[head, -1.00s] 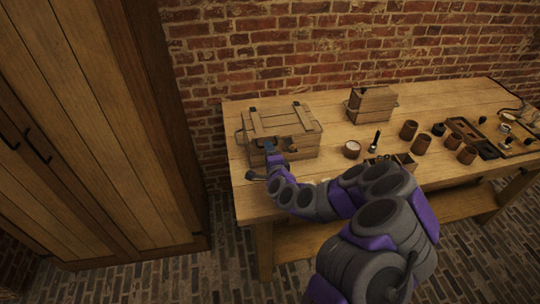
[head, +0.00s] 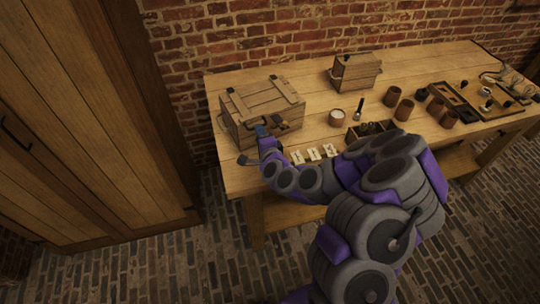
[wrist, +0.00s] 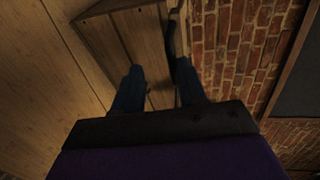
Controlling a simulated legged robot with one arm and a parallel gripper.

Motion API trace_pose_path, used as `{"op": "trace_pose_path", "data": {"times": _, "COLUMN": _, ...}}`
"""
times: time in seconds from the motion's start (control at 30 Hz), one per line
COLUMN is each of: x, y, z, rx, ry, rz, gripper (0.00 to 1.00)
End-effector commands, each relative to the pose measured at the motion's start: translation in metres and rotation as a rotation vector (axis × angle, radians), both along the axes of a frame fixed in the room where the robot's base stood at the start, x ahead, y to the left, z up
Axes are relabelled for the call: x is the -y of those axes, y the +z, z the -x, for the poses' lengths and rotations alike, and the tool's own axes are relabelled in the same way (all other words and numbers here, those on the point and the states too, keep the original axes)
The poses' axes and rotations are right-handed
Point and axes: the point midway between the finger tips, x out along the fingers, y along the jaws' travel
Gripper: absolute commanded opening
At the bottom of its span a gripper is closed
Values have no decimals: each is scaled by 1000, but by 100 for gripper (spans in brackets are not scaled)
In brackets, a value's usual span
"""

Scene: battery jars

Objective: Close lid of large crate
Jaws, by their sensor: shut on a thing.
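The large wooden crate (head: 236,130) stands at the left end of the workbench. Its slatted lid (head: 262,98), with two cross battens and dark metal corners, lies flat over the top; a small gap at the front cannot be ruled out. My gripper (head: 263,131) is at the crate's front upper edge, by a brown fitting, and hides part of the front. In the wrist view, my gripper's two blue fingers (wrist: 158,82) stand somewhat apart against wooden boards, shut on the lid's front edge; the exact part held is hard to see.
A smaller wooden box (head: 356,73) stands behind to the right. A white-topped jar (head: 337,118), brown cups (head: 404,109) and an open box (head: 368,130) are right of the crate. White cards (head: 313,153) lie near the front edge. A wooden cabinet (head: 90,130) stands left.

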Motion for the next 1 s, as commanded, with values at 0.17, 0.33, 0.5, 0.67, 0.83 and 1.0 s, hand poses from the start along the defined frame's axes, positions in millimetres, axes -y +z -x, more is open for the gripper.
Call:
{"op": "trace_pose_path", "data": {"times": 0.17, "x": 1, "y": 1, "z": 3, "rx": -8, "ry": -2, "rz": 8, "gripper": 36}}
{"op": "trace_pose_path", "data": {"times": 0.33, "x": 2, "y": 3, "z": 6, "rx": -8, "ry": -2, "rz": 10, "gripper": 36}}
{"op": "trace_pose_path", "data": {"times": 0.5, "x": 4, "y": 5, "z": 11, "rx": -4, "ry": -3, "rz": 11, "gripper": 36}}
{"op": "trace_pose_path", "data": {"times": 0.67, "x": 4, "y": 6, "z": 16, "rx": -5, "ry": -1, "rz": 11, "gripper": 36}}
{"op": "trace_pose_path", "data": {"times": 0.83, "x": 5, "y": 9, "z": 22, "rx": -1, "ry": -1, "rz": 6, "gripper": 36}}
{"op": "trace_pose_path", "data": {"times": 1.0, "x": 5, "y": 10, "z": 32, "rx": -5, "ry": 5, "rz": 2, "gripper": 36}}
